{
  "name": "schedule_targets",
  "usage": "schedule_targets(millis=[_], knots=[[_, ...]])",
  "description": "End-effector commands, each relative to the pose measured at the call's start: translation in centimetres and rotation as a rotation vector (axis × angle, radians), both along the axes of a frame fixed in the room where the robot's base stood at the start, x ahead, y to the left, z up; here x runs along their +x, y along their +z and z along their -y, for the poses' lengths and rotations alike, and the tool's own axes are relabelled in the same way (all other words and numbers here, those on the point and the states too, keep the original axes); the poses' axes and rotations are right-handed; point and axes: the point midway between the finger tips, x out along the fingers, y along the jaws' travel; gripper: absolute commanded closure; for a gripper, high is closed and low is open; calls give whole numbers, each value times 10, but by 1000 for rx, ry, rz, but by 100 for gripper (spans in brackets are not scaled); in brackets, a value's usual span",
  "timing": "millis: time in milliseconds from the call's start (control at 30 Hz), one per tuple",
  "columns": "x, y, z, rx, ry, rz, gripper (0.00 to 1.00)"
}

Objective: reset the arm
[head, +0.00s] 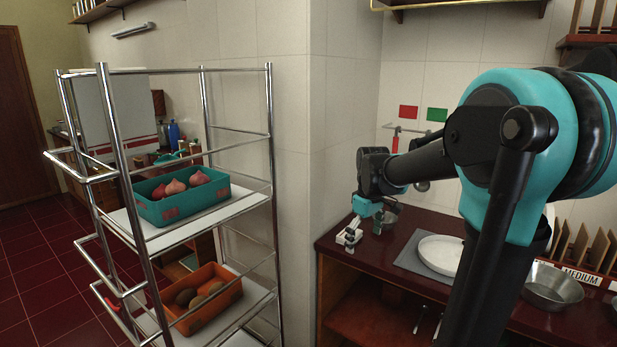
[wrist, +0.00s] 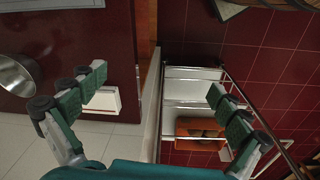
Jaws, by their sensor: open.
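My arm reaches from the right of the head view out over the dark red counter (head: 335,243). My gripper (head: 358,225) hangs at its far end, near the wall corner, and looks small there. In the wrist view my gripper (wrist: 158,88) has its two green-padded fingers wide apart, with nothing between them. A small white object (wrist: 105,103) shows beyond the left finger by the counter edge; its contact with the finger cannot be told.
A chrome rack (head: 271,150) at left holds a teal crate (head: 152,211) of reddish produce and an orange crate (head: 206,317) of brown produce. A white plate (head: 440,255) and a metal bowl (head: 551,287) stand on the counter. Tiled floor (wrist: 275,60) shows beyond.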

Motion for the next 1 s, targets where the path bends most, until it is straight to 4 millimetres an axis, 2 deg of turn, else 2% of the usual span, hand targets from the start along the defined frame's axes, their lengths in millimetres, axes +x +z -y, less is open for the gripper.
schedule_targets(millis=[267, 500, 600, 733, 1000], knots=[[-59, -49, 13, 34, -246, 96, 0], [-142, -115, 25, 110, -574, 220, 0], [-166, -133, 28, 140, -667, 254, 0], [-180, -143, 29, 160, -727, 274, 0], [-182, -145, 29, 163, -737, 279, 0]])
